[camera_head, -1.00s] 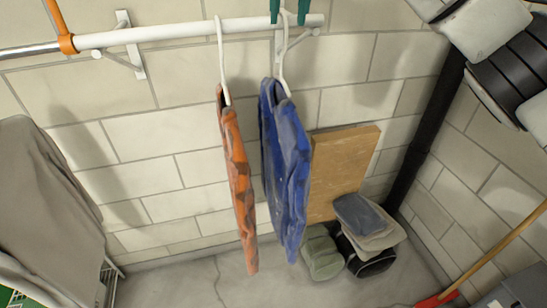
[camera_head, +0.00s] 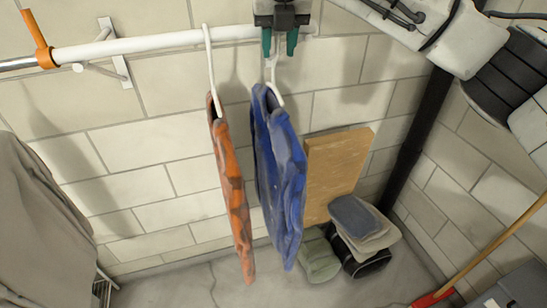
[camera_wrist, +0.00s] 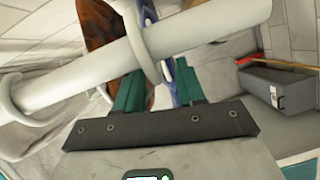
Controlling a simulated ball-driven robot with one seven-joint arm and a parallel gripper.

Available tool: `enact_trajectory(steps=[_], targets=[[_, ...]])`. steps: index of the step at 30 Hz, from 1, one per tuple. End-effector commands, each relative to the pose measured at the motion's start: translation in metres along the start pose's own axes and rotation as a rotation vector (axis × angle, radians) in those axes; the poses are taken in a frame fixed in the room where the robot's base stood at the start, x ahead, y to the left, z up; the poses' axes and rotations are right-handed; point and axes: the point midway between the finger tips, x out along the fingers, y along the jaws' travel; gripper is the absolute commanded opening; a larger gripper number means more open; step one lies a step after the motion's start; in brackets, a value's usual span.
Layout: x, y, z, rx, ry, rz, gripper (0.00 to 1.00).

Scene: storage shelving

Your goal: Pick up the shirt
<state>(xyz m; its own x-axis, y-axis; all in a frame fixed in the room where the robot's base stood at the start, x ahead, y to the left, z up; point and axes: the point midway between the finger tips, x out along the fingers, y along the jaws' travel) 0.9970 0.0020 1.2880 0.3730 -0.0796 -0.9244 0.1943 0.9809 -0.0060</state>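A blue shirt (camera_head: 280,175) hangs on a white hanger from the white rail (camera_head: 150,44). An orange patterned shirt (camera_head: 230,185) hangs on its own hanger to the left. My gripper (camera_head: 280,48) is at the rail's right end, directly above the blue shirt. Its two green fingers are apart, and the blue shirt's hanger hook shows below and between them. In the wrist view my gripper (camera_wrist: 158,88) also has its fingers apart, with the rail (camera_wrist: 90,75) and a hook crossing in front. Contact with the hook cannot be told.
A grey cloth (camera_head: 40,220) hangs at the left. An orange ring (camera_head: 42,50) sits on the rail. A brown board (camera_head: 335,170) leans on the wall behind folded items (camera_head: 362,225). A black pipe (camera_head: 420,130) runs down the corner. A red-ended pole (camera_head: 490,245) leans at the right.

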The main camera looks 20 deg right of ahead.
Motion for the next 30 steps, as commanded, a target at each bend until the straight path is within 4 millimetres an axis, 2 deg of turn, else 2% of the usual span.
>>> enact_trajectory(steps=[6,13,25,30], targets=[[0.019,0.000,0.001,0.000,-0.001,0.000,0.39],[0.020,0.000,0.001,0.001,-0.001,0.001,0.38],[0.020,0.000,0.001,0.001,-0.001,0.001,0.00],[0.020,0.000,0.001,0.001,-0.001,0.001,0.00]])
